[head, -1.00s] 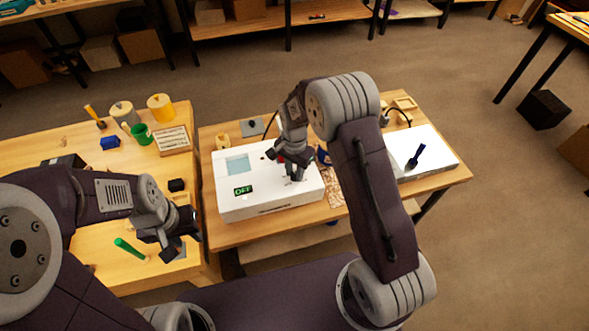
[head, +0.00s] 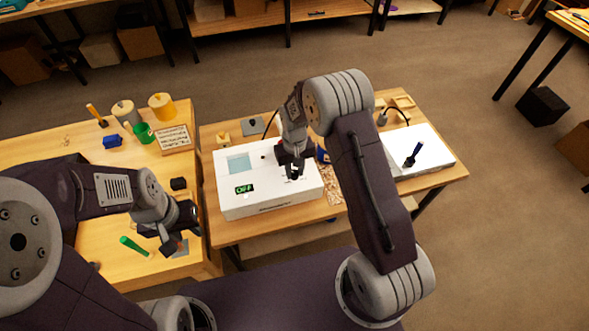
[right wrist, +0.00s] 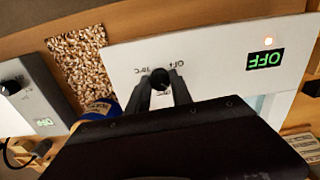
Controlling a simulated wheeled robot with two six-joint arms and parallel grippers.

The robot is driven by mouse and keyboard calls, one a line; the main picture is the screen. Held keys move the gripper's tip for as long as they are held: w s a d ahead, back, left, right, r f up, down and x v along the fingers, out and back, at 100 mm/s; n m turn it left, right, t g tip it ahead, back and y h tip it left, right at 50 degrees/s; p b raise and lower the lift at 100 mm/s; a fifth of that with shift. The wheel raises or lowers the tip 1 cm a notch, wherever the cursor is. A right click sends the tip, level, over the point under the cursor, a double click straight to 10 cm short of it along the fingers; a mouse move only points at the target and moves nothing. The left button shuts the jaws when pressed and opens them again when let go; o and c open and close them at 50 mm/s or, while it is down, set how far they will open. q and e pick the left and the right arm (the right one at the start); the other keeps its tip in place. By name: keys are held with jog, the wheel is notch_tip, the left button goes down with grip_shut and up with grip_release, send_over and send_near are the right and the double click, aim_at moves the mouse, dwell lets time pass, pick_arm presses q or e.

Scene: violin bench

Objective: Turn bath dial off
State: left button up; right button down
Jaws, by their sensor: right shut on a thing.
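The bath is a white box (head: 240,205) on the middle bench, with a pale blue window in its top. Its green display (head: 244,189) reads OFF. In the right wrist view the display (right wrist: 265,59) appears upside down beside a small lit lamp (right wrist: 268,41). The black bath dial (right wrist: 160,77) stands on the white panel with small printed marks around it, one of them OFF. My right gripper (right wrist: 160,88) is shut on the dial, one finger on each side. My left gripper (head: 172,243) hangs over the left bench, away from the bath; its jaw opening is unclear.
A second white device with a black knob (right wrist: 12,86) and green display is beside a speckled mat (right wrist: 78,60). The left bench holds a green cup (head: 143,133), a blue block (head: 112,142), yellow-topped jars and a green stick (head: 134,246).

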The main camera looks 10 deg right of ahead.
jog(key=n+p, duration=0.1)
jog(key=n, duration=0.6)
jog(key=shift+w+r, duration=0.15)
jog(key=n, duration=0.3)
jog(key=shift+n, duration=2.3)
jog(key=c, duration=1.1)
grip_release()
jog(key=shift+c, duration=0.2)
